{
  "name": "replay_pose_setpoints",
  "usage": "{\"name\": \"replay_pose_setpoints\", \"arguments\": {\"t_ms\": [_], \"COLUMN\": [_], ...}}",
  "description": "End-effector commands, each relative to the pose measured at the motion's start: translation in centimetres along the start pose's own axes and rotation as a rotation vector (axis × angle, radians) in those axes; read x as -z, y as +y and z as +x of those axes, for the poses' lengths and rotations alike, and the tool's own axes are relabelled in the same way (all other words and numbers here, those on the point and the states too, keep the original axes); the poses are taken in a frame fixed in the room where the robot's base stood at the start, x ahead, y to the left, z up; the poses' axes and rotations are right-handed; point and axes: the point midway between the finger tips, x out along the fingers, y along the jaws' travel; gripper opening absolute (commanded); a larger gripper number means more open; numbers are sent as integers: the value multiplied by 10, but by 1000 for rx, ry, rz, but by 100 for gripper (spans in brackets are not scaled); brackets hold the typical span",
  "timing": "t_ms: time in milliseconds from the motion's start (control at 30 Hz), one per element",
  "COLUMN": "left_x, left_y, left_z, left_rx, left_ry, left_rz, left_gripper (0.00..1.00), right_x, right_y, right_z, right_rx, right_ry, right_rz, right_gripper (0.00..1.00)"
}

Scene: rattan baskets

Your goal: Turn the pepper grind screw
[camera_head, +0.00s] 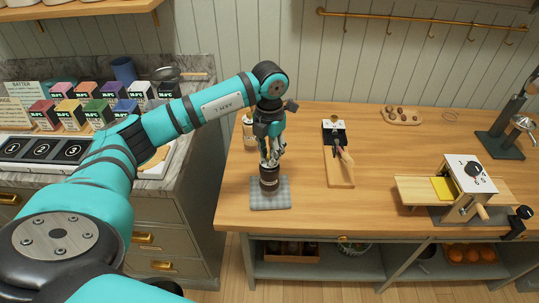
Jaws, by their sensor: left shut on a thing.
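A dark brown pepper grinder (269,182) stands upright on a grey checked cloth (270,203) near the front left of the wooden table. My left gripper (271,158) points down from above and is shut on the grinder's top. The fingers hide the grind screw, so its position cannot be told. My right gripper is not in view.
A pale bottle (248,130) stands just behind my left gripper. A board with a dark tool (338,160) lies to the right. A slicer-like device (462,190) stands farther right. The table's front middle is clear.

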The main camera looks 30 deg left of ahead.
Motion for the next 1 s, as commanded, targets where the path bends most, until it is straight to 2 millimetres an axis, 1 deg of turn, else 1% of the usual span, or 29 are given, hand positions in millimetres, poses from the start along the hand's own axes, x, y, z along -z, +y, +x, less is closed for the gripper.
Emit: {"name": "replay_pose_setpoints", "arguments": {"t_ms": [33,200,400,600,800,1000], "left_x": [0,-1,0,0,0,0], "left_y": [0,0,0,0,0,0], "left_z": [3,3,2,1,0,-1], "left_rx": [-1,-1,-1,0,-1,0], "left_ry": [-2,-3,-3,-2,-2,-2], "left_rz": [43,207,396,546,639,675], "left_gripper": [0,0,0,0,0,0], "right_x": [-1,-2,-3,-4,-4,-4], "right_y": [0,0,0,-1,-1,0], "right_z": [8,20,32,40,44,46], "right_rx": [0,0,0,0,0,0], "right_ry": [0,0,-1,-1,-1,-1], "right_rz": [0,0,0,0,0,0], "right_gripper": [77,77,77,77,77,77]}}
